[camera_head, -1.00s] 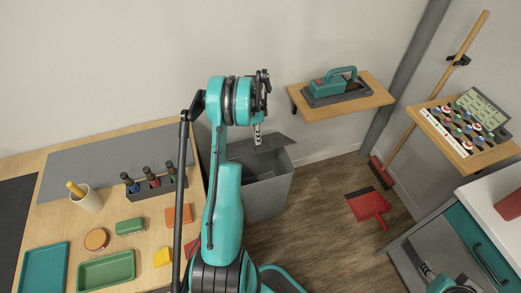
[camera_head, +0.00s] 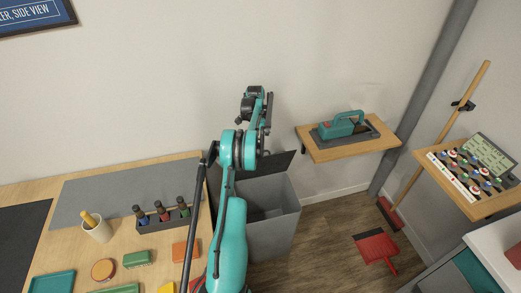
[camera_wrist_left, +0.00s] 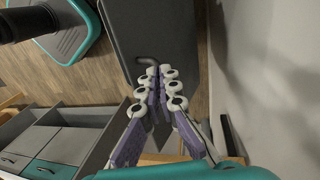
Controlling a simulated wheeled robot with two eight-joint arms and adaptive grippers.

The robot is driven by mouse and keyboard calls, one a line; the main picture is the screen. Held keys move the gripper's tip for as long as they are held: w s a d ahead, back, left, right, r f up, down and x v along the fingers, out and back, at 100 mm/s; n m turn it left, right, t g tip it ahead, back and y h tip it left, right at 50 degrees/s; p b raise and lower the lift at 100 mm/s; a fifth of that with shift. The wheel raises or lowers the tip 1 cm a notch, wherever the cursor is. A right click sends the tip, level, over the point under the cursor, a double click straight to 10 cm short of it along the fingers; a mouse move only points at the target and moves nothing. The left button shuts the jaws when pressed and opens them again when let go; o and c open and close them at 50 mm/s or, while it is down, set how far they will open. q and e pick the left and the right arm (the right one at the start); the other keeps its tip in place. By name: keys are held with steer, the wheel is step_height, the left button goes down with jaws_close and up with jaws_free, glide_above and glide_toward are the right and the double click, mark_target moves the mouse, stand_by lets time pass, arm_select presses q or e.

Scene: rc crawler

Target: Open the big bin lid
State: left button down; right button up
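The big bin (camera_head: 277,228) is a grey box on the floor right of the workbench, with its dark interior showing. Its dark grey lid (camera_head: 280,162) is raised at the wall side, with its front edge up and the mouth uncovered. My left gripper (camera_head: 268,108) is above the lid, mostly hidden behind its own wrist. In the left wrist view the lid's grey panel (camera_wrist_left: 150,25) lies beyond the fingers, with a small dark handle (camera_wrist_left: 149,61) by the tips. The left gripper's fingers (camera_wrist_left: 159,72) converge and look shut; contact with the lid is unclear. My right gripper is out of view.
The workbench (camera_head: 75,250) left of the bin holds bottles in a rack, a cup and trays. A wall shelf (camera_head: 345,148) with a teal tool is to the right. A red dustpan (camera_head: 376,248) lies on the floor; a broom (camera_head: 440,135) leans beyond it.

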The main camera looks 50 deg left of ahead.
arm_select(q)
steer(key=shift+a+f, duration=0.55)
steer(key=shift+f, duration=0.35)
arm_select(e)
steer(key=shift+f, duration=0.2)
arm_select(q)
steer(key=c, duration=1.6)
jaws_free()
steer(key=shift+a+f, duration=0.1)
steer(key=shift+f, duration=0.05)
steer(key=shift+c, duration=0.2)
steer(key=o, duration=0.9)
steer(key=shift+w+a+f, duration=0.35)
steer(key=shift+a+f, duration=0.15)
steer(key=shift+f, duration=0.1)
steer(key=shift+d+r, duration=0.2)
steer(key=shift+r, duration=0.05)
steer(key=shift+c, duration=0.9)
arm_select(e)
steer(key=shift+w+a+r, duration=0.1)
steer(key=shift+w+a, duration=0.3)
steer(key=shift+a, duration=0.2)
